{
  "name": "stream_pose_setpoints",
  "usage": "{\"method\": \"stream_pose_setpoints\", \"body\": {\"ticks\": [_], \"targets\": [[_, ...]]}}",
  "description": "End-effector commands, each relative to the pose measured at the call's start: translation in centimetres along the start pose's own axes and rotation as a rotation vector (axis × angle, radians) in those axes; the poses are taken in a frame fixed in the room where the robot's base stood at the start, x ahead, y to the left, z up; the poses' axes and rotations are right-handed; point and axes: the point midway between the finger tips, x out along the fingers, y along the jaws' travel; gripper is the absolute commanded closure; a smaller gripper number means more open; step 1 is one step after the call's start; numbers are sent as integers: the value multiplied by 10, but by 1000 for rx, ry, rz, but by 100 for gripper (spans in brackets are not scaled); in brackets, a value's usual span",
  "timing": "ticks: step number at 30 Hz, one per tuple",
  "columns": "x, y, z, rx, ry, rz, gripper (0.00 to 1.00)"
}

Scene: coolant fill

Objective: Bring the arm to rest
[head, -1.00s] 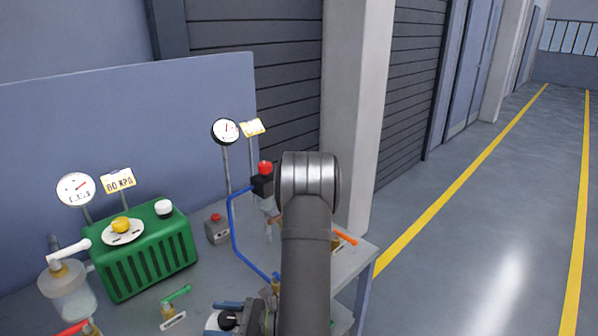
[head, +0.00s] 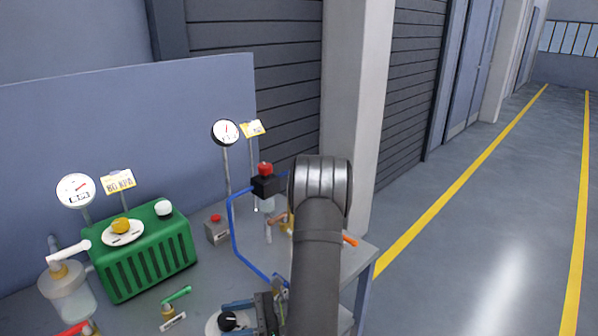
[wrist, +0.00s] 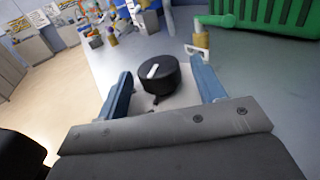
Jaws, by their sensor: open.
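My gripper (head: 240,306) is low at the front of the bench in the head view, partly hidden by my own arm. In the wrist view my gripper (wrist: 162,90) shows two blue fingers spread apart, with nothing held between them. A black knob (wrist: 155,73) with a white mark stands on a pale round plate beyond and between the fingers. The knob (head: 229,320) also shows just below the gripper in the head view. I cannot tell from these views whether a finger touches it.
A green ribbed tank (head: 143,258) stands on the grey bench (head: 207,290), with a glass jar (head: 70,295) at its left. A green-handled valve (head: 176,297) is left of the gripper. A blue pipe (head: 233,235) and two gauges on posts rise behind. Open floor lies right.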

Motion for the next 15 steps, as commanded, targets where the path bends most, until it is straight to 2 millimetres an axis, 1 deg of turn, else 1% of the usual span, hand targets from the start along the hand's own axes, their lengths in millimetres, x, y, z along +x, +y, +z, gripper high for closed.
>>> {"method": "stream_pose_setpoints", "body": {"ticks": [1, 8, 15], "targets": [[-9, -1, 0, -1, 1, -4, 37], [-44, 0, 0, -1, 1, -5, 37], [-5, 1, 0, 1, 0, 3, 37]]}}
